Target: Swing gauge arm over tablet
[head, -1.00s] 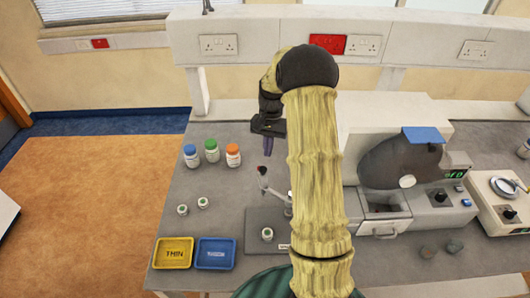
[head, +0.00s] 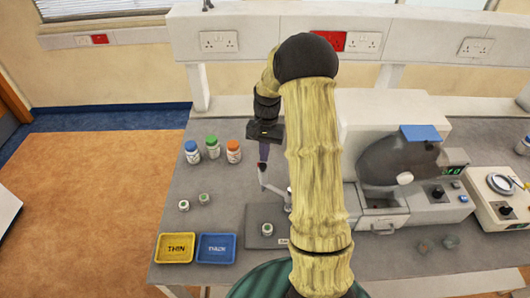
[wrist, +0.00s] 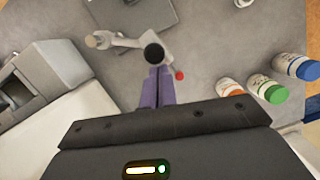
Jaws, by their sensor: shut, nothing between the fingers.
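The gauge (head: 274,190) stands behind its grey base plate (head: 252,228) in the head view, partly hidden by my arm. In the wrist view its pale arm (wrist: 122,42) reaches left to a beige end, with a black round knob (wrist: 153,53) at the near end and a small red ball (wrist: 180,75) to the right. My gripper (head: 263,162) points down with its purple fingers shut and empty. In the wrist view the fingertips (wrist: 158,70) are right by the black knob; I cannot tell whether they touch. I cannot make out a tablet.
Blue-, green- and orange-capped bottles (head: 212,148) stand left of my gripper. Yellow (head: 160,258) and blue (head: 202,258) trays lie at the front edge. A grey-white machine (head: 425,205) stands right.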

